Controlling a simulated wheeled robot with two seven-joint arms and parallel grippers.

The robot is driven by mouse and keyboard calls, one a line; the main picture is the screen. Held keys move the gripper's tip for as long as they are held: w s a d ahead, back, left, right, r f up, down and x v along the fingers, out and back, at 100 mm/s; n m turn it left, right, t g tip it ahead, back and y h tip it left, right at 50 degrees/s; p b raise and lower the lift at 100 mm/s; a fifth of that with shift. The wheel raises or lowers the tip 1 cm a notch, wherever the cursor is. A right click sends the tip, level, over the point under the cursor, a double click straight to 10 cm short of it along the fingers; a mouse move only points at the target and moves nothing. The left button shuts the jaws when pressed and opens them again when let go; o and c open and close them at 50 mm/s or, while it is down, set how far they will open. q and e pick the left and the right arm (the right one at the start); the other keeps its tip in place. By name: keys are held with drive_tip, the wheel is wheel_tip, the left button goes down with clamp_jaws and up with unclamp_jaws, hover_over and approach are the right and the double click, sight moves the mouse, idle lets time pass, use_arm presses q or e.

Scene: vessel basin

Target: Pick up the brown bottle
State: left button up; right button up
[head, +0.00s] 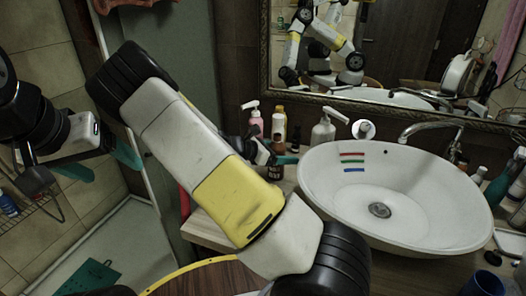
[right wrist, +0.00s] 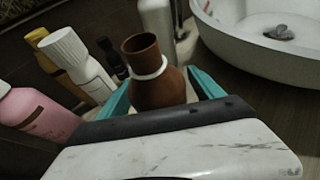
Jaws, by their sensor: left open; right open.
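The brown bottle (right wrist: 158,86) stands in the right wrist view with an open neck and a white ring around it. It also shows in the head view (head: 276,172), partly hidden behind my right gripper. My right gripper (right wrist: 161,92) is open, with one teal finger on each side of the bottle. Whether the fingers touch it I cannot tell. In the head view my right gripper (head: 276,157) is at the counter left of the basin. My left gripper (head: 102,165) is open and empty at the far left, away from the counter.
A white basin (head: 440,225) with a faucet (head: 430,128) is right of the bottle. Close by stand a pink bottle (right wrist: 38,112), a white-capped bottle (right wrist: 75,58), a yellow bottle (right wrist: 50,60) and a white pump bottle (head: 323,131). A mirror hangs behind.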

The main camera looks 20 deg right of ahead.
clamp_jaws()
idle(0.3)
drive_tip(key=shift+r, duration=0.15)
